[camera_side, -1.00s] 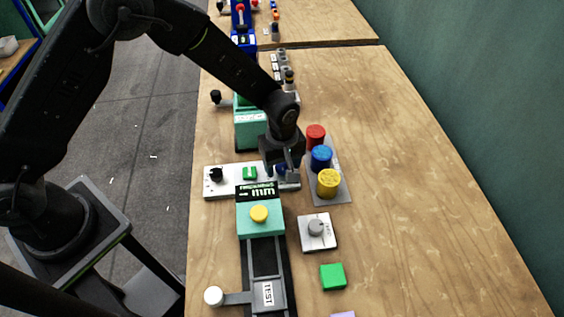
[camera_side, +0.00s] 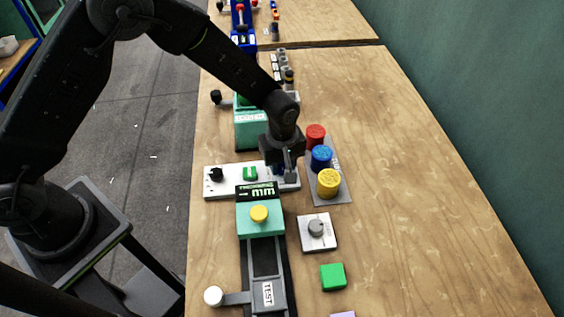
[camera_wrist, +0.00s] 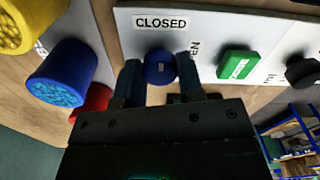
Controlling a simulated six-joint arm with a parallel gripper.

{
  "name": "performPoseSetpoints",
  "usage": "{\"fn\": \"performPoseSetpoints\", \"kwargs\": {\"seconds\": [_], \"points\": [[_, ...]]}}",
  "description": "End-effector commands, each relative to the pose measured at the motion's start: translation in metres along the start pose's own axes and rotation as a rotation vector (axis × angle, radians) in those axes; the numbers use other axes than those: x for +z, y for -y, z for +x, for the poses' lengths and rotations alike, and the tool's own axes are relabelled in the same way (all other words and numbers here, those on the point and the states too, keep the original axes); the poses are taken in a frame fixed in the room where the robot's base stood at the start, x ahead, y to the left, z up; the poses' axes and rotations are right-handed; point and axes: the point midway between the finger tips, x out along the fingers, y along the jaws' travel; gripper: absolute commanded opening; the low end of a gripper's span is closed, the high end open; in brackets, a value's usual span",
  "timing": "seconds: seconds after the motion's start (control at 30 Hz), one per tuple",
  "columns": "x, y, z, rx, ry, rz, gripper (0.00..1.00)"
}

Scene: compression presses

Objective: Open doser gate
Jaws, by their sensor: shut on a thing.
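A white panel (camera_side: 230,187) lies across the bench. In the wrist view the panel (camera_wrist: 212,22) carries a "CLOSED" label (camera_wrist: 161,22) and a partly hidden label ending in "EN" (camera_wrist: 194,49). A round blue knob (camera_wrist: 160,67) on the panel sits just below the "CLOSED" label. My gripper (camera_wrist: 159,85) is shut on this knob, with one finger on each side. In the side view my gripper (camera_side: 283,170) is at the panel's right end and mostly hides the knob.
A green switch (camera_side: 250,173) and a black knob (camera_side: 216,174) share the panel. Red (camera_side: 315,133), blue (camera_side: 321,156) and yellow (camera_side: 328,182) pots stand close right of my gripper. The bench's right side is clear.

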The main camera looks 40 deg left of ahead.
Motion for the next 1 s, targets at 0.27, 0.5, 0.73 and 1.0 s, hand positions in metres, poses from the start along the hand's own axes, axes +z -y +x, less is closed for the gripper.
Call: {"fn": "performPoseSetpoints", "kwargs": {"seconds": [0.27,0.5,0.73,1.0], "points": [[0.0002,-0.0002,-0.0003,0.0,-0.001,0.175,0.11],[0.0003,-0.0002,-0.0004,0.0,-0.001,0.399,0.11],[0.0003,-0.0002,-0.0004,0.0,-0.001,0.618,0.11],[0.0004,-0.0002,-0.0004,0.0,-0.001,0.874,0.11]]}}
